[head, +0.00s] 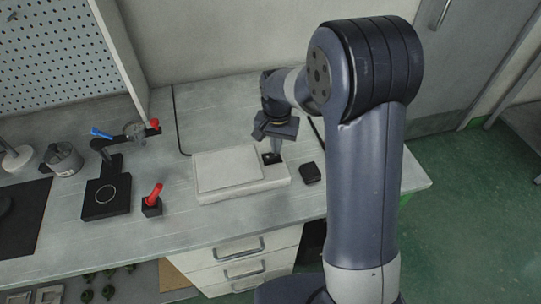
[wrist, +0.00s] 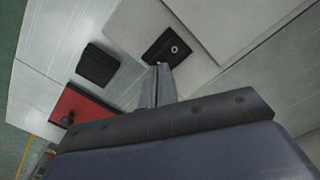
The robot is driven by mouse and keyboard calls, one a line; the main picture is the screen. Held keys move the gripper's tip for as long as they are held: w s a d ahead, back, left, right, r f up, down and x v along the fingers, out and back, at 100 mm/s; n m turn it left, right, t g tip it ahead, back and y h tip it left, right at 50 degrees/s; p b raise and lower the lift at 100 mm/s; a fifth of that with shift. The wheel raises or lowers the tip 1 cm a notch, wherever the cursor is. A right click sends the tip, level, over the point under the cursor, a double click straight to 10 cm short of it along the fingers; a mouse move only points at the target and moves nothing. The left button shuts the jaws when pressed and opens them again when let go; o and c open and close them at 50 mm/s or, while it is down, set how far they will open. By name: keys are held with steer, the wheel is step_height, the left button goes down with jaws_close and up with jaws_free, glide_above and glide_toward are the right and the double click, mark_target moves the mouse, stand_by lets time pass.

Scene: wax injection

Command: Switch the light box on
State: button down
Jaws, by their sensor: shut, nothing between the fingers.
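The light box (head: 215,190) is a flat white box on the bench, with a pale raised panel (head: 228,170) that looks unlit. At its right end is a small black switch plate (head: 268,160). In the wrist view the plate (wrist: 160,50) carries a round button with a light ring (wrist: 174,49). My gripper (head: 277,153) points down over the right end of the box, close beside the switch. In the wrist view its shut, empty fingertips (wrist: 162,68) are just below the plate's lower edge; whether they touch anything cannot be told.
A small black block (head: 310,173) lies right of the box; it also shows in the wrist view (wrist: 97,65). To the left stand a red-handled tool in a black holder (head: 152,206), a black stand (head: 106,200) and a metal pot (head: 63,160). Bench behind the box is mostly clear.

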steer(key=shift+f+b, duration=0.5)
steer(key=shift+f, duration=0.3)
steer(key=shift+r, duration=0.1)
steer(key=shift+r+p, duration=2.7)
steer(key=shift+r, duration=0.75)
steer(key=shift+f, duration=0.15)
